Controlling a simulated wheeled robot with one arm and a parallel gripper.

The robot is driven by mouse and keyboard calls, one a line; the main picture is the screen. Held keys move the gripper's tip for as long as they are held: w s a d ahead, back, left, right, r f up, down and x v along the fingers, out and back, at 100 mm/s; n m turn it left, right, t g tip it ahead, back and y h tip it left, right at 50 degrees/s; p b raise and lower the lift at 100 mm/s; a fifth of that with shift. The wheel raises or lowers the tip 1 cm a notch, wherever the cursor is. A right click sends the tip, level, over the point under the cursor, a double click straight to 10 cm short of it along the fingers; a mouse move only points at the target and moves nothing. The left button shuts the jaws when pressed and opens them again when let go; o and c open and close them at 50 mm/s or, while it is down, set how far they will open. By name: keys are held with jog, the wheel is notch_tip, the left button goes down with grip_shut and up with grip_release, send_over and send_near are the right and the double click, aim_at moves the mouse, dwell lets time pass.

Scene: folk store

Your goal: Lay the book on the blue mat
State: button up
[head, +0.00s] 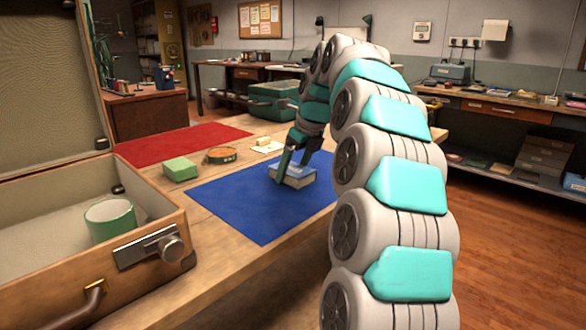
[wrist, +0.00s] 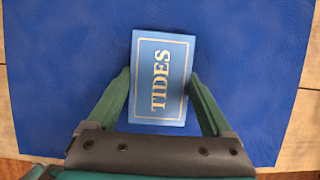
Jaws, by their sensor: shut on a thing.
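The book (wrist: 161,76) is blue with a pale frame and the title TIDES on its cover. In the head view the book (head: 297,177) is over the right part of the blue mat (head: 228,203), cover up and roughly flat. I cannot tell whether it touches the mat. My gripper (head: 283,172) reaches down from above, with a green finger on each side of the book. In the wrist view my gripper (wrist: 160,105) is shut on the book's two long edges. The blue mat (wrist: 60,70) surrounds the book there.
An open case (head: 150,225) holding a green mug (head: 110,220) stands at the left. A red mat (head: 175,144) lies farther back. The blue mat's left part is clear.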

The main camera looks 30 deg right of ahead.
jog(key=shift+f, duration=0.3)
jog(key=o, duration=1.1)
jog(key=shift+o, duration=0.8)
jog(key=shift+f, duration=0.15)
jog(key=shift+s+r, duration=0.1)
jog(key=shift+r, duration=0.5)
jog(key=v, duration=0.5)
jog(key=p+v, duration=0.1)
jog(key=v, duration=0.4)
jog(key=shift+w+r, duration=0.1)
jog(key=shift+w, duration=0.1)
jog(key=shift+s+d+r+p, duration=0.1)
jog(key=shift+s+r+p, duration=0.25)
jog(key=shift+r, duration=0.25)
jog(key=shift+r, duration=0.1)
